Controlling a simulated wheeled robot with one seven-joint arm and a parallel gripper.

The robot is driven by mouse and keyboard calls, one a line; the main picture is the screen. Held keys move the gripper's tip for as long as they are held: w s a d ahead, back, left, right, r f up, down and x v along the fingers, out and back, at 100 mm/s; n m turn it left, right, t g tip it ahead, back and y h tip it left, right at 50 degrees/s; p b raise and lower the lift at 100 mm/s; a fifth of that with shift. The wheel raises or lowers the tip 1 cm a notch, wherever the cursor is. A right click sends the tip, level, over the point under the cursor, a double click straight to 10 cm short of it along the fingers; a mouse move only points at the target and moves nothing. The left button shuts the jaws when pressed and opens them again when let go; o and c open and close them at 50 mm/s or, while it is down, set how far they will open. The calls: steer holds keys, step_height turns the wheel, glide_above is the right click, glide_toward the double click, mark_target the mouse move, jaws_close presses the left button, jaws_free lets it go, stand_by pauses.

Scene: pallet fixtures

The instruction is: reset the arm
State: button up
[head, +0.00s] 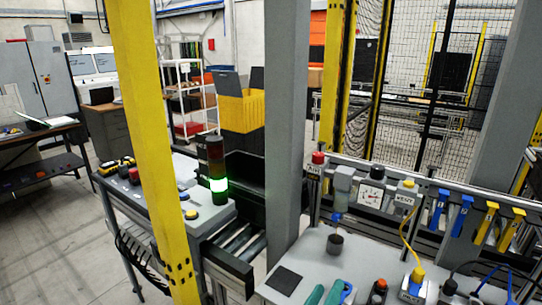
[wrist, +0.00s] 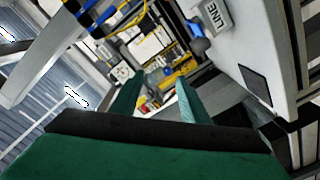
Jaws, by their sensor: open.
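My gripper (wrist: 158,92) shows in the wrist view as two teal fingers beyond a dark-edged green body. The fingers stand apart with nothing between them. In the head view two teal finger ends, my gripper (head: 325,294), reach in at the bottom edge over the grey workbench (head: 312,248). The rest of the arm is out of the head view. In the wrist view the fixtures lie beyond the fingers and look tilted, with a box marked LINE (wrist: 214,16) at the upper right.
A grey post (head: 286,130) and a yellow post (head: 150,140) stand close in front. Blue levers (head: 461,215) and yellow levers (head: 486,222) hang at right. A lit signal tower (head: 217,170) stands left.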

steer(key=s+a+f+n+y, duration=0.1)
steer(key=s+a+f+y, duration=0.2)
steer(key=s+a+f, duration=0.45)
steer(key=s+a+f+n+y, duration=0.15)
steer(key=s+f+y, duration=0.3)
steer(key=f, duration=0.55)
steer(key=s+a+f+m+y, duration=0.1)
steer(key=s+a+m, duration=0.1)
steer(key=s, duration=0.9)
steer(key=s+a+m+y, duration=0.1)
steer(key=s+a+m, duration=0.1)
steer(key=s, duration=1)
steer(key=shift+f+m, duration=0.35)
steer(key=shift+m, duration=0.2)
